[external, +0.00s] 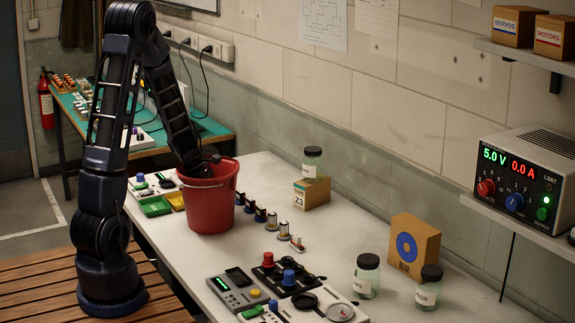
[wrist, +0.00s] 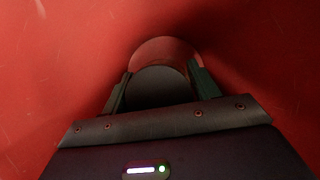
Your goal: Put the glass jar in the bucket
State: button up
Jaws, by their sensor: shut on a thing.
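The red bucket (external: 208,208) stands upright on the bench, left of centre in the external view. Its red inner wall (wrist: 50,60) fills the wrist view. My gripper (wrist: 160,76) is inside the bucket, shut on a glass jar (wrist: 158,86). The jar's dark round lid shows between the fingers, and a pale reddish curve of glass shows beyond it. In the external view the bucket hides the fingers and the held jar. I cannot tell whether the jar touches the bucket's bottom.
More dark-lidded jars stand on a small box (external: 312,165), at the front right (external: 367,276) and beside that (external: 428,288). Small switches and knobs (external: 260,212) line up right of the bucket. Green and yellow trays (external: 155,206) sit to its left.

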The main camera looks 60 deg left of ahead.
jog(key=shift+f, duration=0.4)
jog(key=shift+f, duration=0.15)
jog(key=o, duration=1.1)
jog(key=shift+c, duration=0.2)
jog(key=v, duration=1.2)
jog(key=shift+r, duration=0.25)
